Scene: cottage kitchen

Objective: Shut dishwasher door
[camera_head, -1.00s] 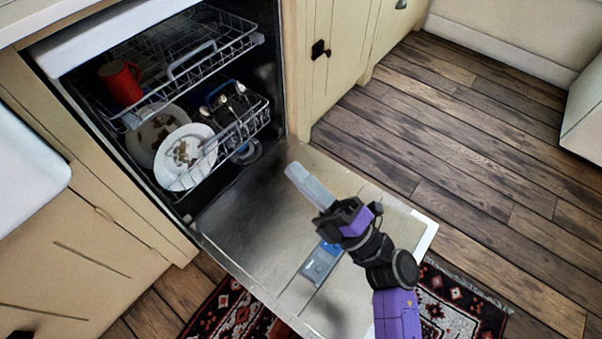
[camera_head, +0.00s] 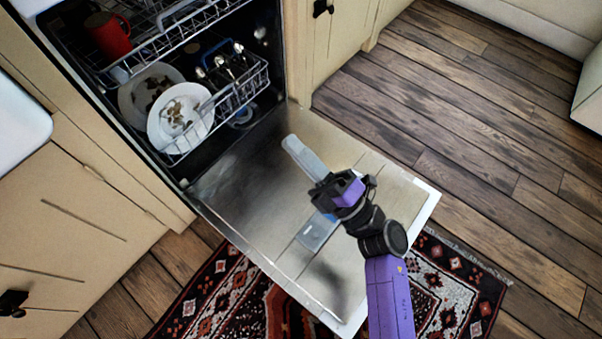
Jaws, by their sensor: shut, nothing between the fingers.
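The dishwasher door (camera_head: 262,190) is folded down wide open, its steel inner face up. A detergent dispenser (camera_head: 317,232) is set in that face. The dishwasher's inside is exposed, with an upper rack (camera_head: 190,22) and a lower rack (camera_head: 240,95). My gripper (camera_head: 290,146) is over the door's inner face, its pale fingers pointing toward the dishwasher opening. It is shut and holds nothing. I cannot tell whether the fingers touch the door. My arm reaches in from the bottom of the picture, over the door's outer end.
Soiled plates (camera_head: 180,118) and cutlery (camera_head: 228,65) are in the lower rack, and a red mug (camera_head: 108,35) in the upper. A patterned rug (camera_head: 240,300) lies under the door. Wooden floor (camera_head: 460,130) at the right is clear. Cabinets flank the dishwasher.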

